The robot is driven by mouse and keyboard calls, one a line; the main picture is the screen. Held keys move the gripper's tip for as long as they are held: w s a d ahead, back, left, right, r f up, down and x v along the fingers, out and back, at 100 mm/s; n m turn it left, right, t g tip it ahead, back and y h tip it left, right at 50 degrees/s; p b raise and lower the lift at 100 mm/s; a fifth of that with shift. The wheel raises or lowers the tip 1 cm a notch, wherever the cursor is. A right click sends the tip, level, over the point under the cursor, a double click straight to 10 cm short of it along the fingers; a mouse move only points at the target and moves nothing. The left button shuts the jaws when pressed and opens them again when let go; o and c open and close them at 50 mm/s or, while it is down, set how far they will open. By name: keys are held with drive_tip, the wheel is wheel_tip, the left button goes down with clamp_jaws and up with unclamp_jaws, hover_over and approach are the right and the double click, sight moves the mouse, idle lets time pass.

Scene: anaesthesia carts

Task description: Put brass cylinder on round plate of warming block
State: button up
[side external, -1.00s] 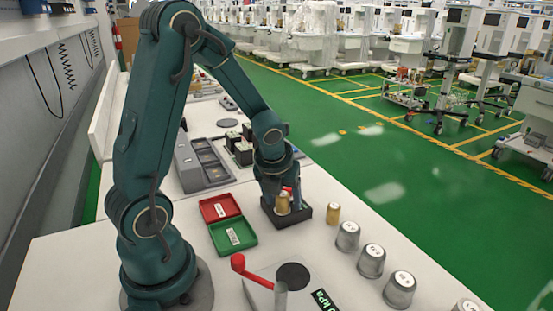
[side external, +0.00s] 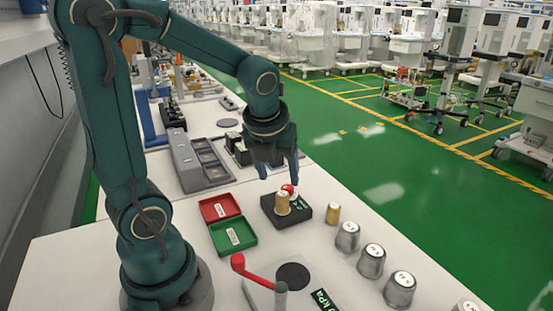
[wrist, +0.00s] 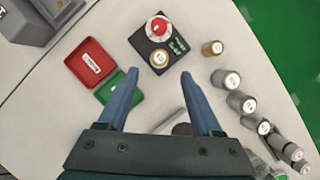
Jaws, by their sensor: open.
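A brass cylinder (side external: 282,204) stands upright on the black warming block (side external: 304,215). In the wrist view the cylinder (wrist: 159,58) sits on the lower part of the block (wrist: 140,44), in front of a red dome with a pale ring (wrist: 159,26). Green markings show beside it. The round plate is not visible; I cannot tell whether it lies hidden under the cylinder. My gripper (side external: 278,179) is open and empty, above the block and clear of the cylinder. Its fingers also show in the wrist view (wrist: 160,72).
Another brass cylinder (side external: 333,213) stands on the table right of the block, near several grey capped cylinders (side external: 371,261). Red (side external: 218,207) and green (side external: 233,235) trays lie to the left. A device with a red-knobbed lever (side external: 238,262) and a dark disc (side external: 293,276) is in front.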

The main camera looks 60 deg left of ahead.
drive_tip(key=s+d+r+n+t+h, duration=0.1)
drive_tip(key=s+d+n, duration=0.3)
drive_tip(key=n, duration=0.9)
drive_tip(key=s+d+r+n+t+h, duration=0.1)
drive_tip(key=s+d+n, duration=0.3)
drive_tip(key=n, duration=1)
drive_tip(key=d+r+h, duration=0.1)
drive_tip(key=d, duration=0.2)
drive_tip(key=shift+d+r, duration=0.2)
drive_tip(key=shift+s, duration=0.1)
